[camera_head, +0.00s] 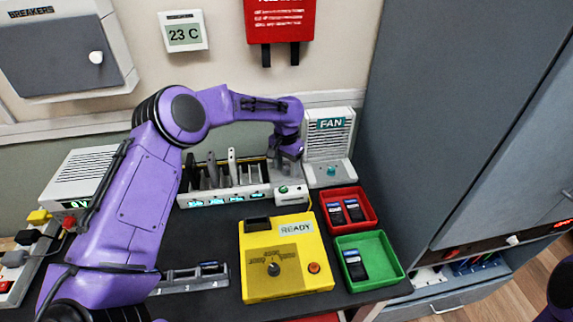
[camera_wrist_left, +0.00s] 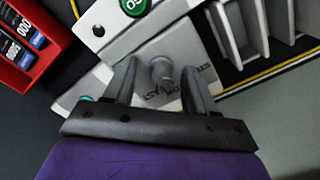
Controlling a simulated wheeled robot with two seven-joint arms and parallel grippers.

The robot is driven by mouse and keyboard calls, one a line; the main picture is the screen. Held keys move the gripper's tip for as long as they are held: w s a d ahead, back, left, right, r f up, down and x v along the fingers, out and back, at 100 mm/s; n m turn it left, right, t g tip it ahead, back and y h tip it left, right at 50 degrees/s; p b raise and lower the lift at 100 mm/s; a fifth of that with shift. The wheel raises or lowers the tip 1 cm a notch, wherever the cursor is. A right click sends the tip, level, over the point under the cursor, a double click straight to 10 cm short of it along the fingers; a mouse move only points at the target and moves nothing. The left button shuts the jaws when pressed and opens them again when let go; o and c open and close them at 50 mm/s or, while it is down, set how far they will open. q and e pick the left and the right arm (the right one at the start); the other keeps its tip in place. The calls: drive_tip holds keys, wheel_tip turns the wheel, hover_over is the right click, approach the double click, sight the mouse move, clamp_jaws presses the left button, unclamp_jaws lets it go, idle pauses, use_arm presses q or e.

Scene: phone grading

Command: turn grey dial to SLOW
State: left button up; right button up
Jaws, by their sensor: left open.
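The grey dial (camera_wrist_left: 161,72) shows in the left wrist view on a light grey panel with dark lettering around it. The lettering is partly hidden and too blurred to read surely, so I cannot tell the dial's setting. My left gripper (camera_wrist_left: 160,80) is open, with one finger on each side of the dial; I cannot tell whether they touch it. In the head view my left gripper (camera_head: 289,153) is above the panel by the green button, left of the fan unit (camera_head: 343,150), and hides the dial. My right gripper is out of view.
A green button (camera_head: 283,189) sits in front of the dial area. A slotted rack (camera_head: 222,190) stands to the left. A yellow READY box (camera_head: 257,232), a red tray (camera_head: 372,220) and a green tray (camera_head: 397,264) are nearer. A tall grey cabinet (camera_head: 450,110) bounds the right.

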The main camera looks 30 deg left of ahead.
use_arm(q)
drive_tip(key=shift+w+f, duration=0.25)
drive_tip(key=shift+w, duration=0.1)
drive_tip(key=shift+r, duration=0.1)
drive_tip(key=shift+s+r, duration=0.2)
drive_tip(key=shift+s, duration=0.1)
drive_tip(key=c, duration=0.6)
drive_tip(key=shift+s, duration=0.1)
clamp_jaws()
